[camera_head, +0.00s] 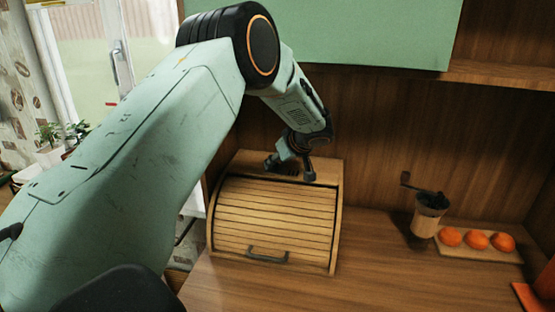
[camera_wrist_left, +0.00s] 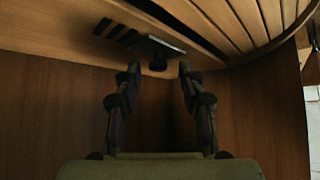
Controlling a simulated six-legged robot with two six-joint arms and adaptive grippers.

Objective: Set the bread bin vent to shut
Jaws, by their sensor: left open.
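The wooden bread bin (camera_head: 275,222) stands on the counter with its slatted roll front down and a dark handle low on it. Its vent is on the flat top. In the left wrist view several dark vent slots (camera_wrist_left: 115,31) show uncovered, beside a dark slider plate (camera_wrist_left: 165,44) with a small knob (camera_wrist_left: 158,65). My left gripper (camera_head: 290,169) is over the bin's top at the vent. In the left wrist view its open fingers (camera_wrist_left: 159,74) are on either side of the knob, apart from it. My right gripper is out of view.
A coffee grinder (camera_head: 428,213) stands right of the bin, next to a board (camera_head: 480,254) with oranges (camera_head: 476,240). A green cabinet (camera_head: 350,30) hangs above, and a wooden back wall (camera_head: 390,130) is behind the bin. The counter (camera_head: 370,275) in front is clear.

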